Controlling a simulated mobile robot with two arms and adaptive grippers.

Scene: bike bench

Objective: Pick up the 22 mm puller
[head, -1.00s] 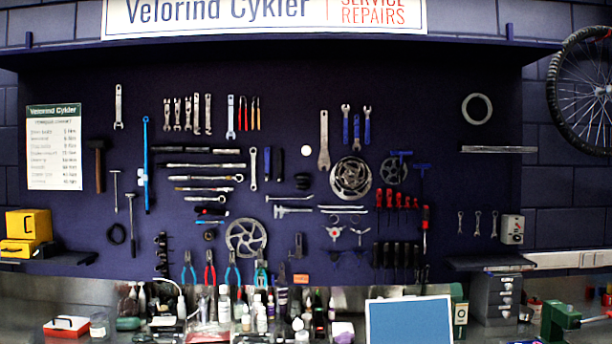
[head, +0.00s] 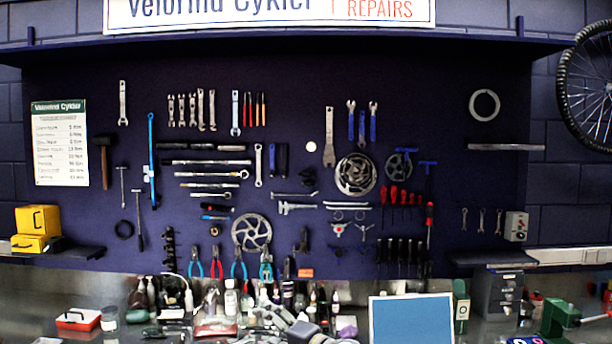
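I cannot tell for certain which item is the 22 mm puller; no size marking is readable. Two small silvery, several-armed pieces, a left one (head: 338,229) and a right one (head: 363,230), hang on the dark tool board (head: 420,110) right of centre, below the flat bars. They may be pullers. A small dark tool (head: 303,240) hangs left of them, right of the brake disc (head: 251,233); its kind is unclear. Neither of my grippers can be made out in the head view.
Bottles (head: 230,302) and small items crowd the bench below the board. A blue panel with a white frame (head: 411,322) stands right of centre. Yellow boxes (head: 38,220) sit on a shelf at left. A green vise-like tool (head: 556,318) stands at bottom right.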

